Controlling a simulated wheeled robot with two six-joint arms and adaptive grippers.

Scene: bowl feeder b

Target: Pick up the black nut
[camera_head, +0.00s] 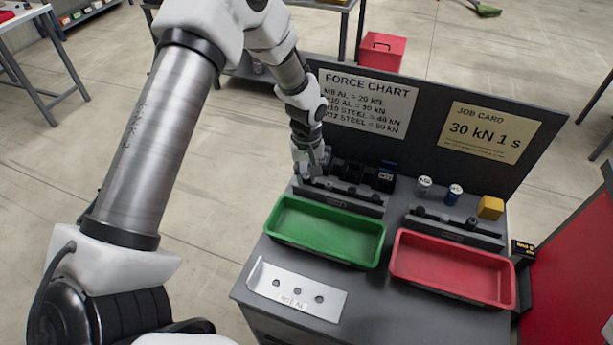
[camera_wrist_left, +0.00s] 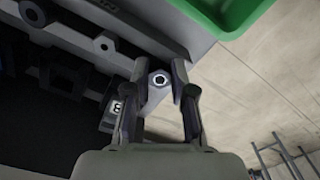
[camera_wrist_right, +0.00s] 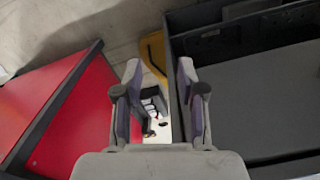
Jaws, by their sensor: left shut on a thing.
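My left gripper (camera_head: 308,178) reaches down at the left end of the grey rack (camera_head: 352,205) behind the green tray. In the left wrist view, my left gripper (camera_wrist_left: 160,75) has its fingers on both sides of a small hexagonal nut (camera_wrist_left: 158,82) and is shut on it. The nut's face shows a bright centre; its colour is hard to tell in this light. In the head view the fingers hide it. Other dark nuts (camera_wrist_left: 103,44) sit along the rack. My right gripper (camera_wrist_right: 158,78) is open and empty in the right wrist view, outside the head view.
A green tray (camera_head: 325,252) and a red tray (camera_head: 452,290) stand in front of the racks. A metal plate (camera_head: 297,292) lies front left. Small cans (camera_head: 453,194) and a yellow block (camera_head: 490,207) stand behind the right rack (camera_head: 455,232). A dark panel (camera_head: 435,125) closes the back.

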